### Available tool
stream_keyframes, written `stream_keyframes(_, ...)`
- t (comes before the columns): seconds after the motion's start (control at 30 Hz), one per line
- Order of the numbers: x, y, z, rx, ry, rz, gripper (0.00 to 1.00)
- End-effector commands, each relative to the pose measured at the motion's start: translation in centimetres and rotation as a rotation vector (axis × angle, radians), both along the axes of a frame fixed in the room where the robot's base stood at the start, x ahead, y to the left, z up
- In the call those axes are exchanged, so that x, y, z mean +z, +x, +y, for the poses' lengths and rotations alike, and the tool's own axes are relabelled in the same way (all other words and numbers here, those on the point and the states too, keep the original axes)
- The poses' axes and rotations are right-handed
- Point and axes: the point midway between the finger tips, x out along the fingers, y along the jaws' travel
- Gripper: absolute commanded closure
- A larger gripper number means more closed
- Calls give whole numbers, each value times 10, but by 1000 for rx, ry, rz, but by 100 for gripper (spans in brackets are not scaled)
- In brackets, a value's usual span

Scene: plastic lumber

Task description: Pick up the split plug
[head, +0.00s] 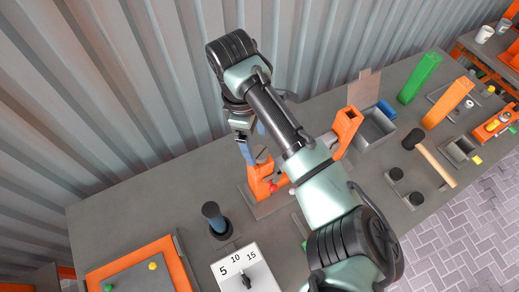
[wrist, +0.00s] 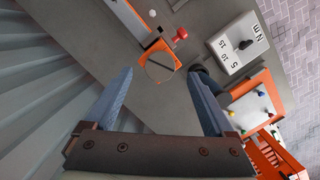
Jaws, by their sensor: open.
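My gripper (wrist: 160,73) is open and empty, its two blue-grey fingers spread wide in the wrist view. In the head view my gripper (head: 252,150) hangs above the bench, over the left end of an orange fixture (head: 262,180). In the wrist view the square end of the orange fixture (wrist: 160,60) lies between and beyond the fingertips, with a red knob (wrist: 181,33) at its side. A dark blue upright cylinder (head: 211,212) stands in a black round base left of the fixture; I cannot tell whether it is the split plug. My right finger partly hides it in the wrist view.
A white dial box (head: 243,270) marked 5, 10, 15 and an orange-edged board (head: 135,268) are at the front left. A corrugated wall (head: 110,110) is behind the bench.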

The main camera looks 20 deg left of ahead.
Motion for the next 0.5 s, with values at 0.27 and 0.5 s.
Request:
stream_keyframes(0.27, -29, 0, -7, -1, 0, 1, 12)
stream_keyframes(0.5, -32, 0, -7, -1, 0, 0, 14)
